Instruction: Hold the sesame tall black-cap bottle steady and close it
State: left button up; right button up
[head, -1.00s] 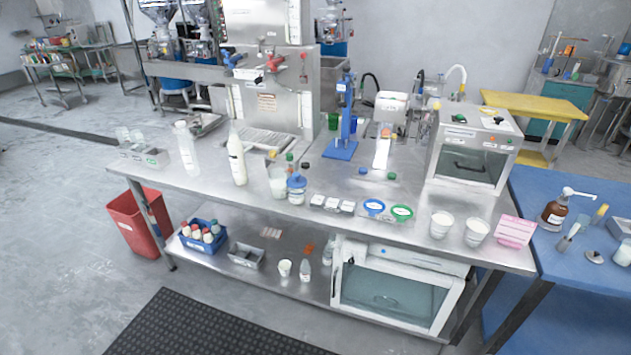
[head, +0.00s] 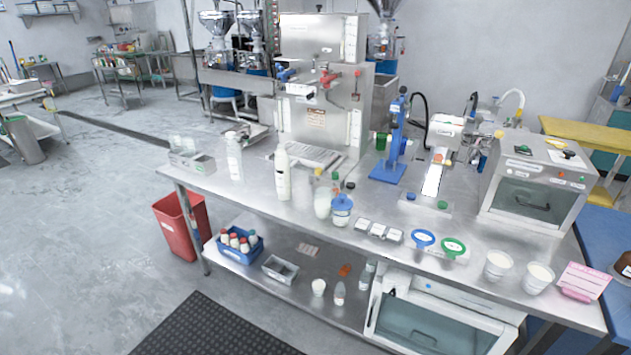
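Neither of my grippers is in view. A tall cream-white bottle (head: 283,175) stands upright on the steel table, left of the middle. Its top looks narrow and pale, and I see no black cap on it. A clear tall bottle (head: 234,157) stands to its left. A small black item (head: 350,186), maybe a cap, lies behind the blue-lidded jar (head: 342,210). Small bottles with yellow and green tops stand near it, partly hidden by a white cup (head: 322,204). I cannot read any label, so I cannot tell which is the sesame bottle.
The steel table (head: 300,222) also holds a blue stand (head: 394,145), a steel oven box (head: 535,180), a tray (head: 192,160) and two white cups. A red bin (head: 180,226) and a black mat (head: 215,328) are on the floor. Open floor lies to the left.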

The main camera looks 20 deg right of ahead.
aim_at(282, 164)
jog(key=u, duration=0.5)
jog(key=i, duration=1.6)
jog(key=z, duration=1)
jog(key=i, duration=0.55)
jog(key=z, duration=0.55)
